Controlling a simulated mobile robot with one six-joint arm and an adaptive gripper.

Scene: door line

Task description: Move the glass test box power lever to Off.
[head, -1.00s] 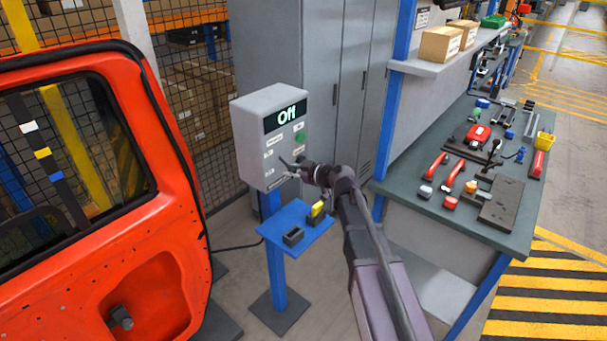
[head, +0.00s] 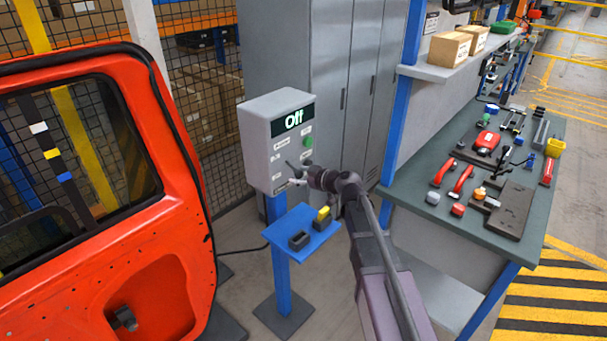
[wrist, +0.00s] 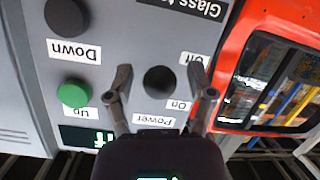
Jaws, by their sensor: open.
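The grey glass test box (head: 262,150) stands on a blue post, and its display (head: 292,120) reads Off. My gripper (head: 296,173) is at the lower part of the box's front face. In the upside-down wrist view, my open gripper (wrist: 161,78) has one finger on each side of a dark round control (wrist: 160,83). This control sits among the Power, On and partly covered Off labels. I cannot make out a lever handle or which way it points. No contact between the fingers and the control is clear.
A green Up button (wrist: 73,94) and a dark Down button (wrist: 67,16) are beside the fingers. A blue shelf (head: 275,240) is below the box. The orange door (head: 100,262) stands left, and a workbench (head: 425,222) with tools is right.

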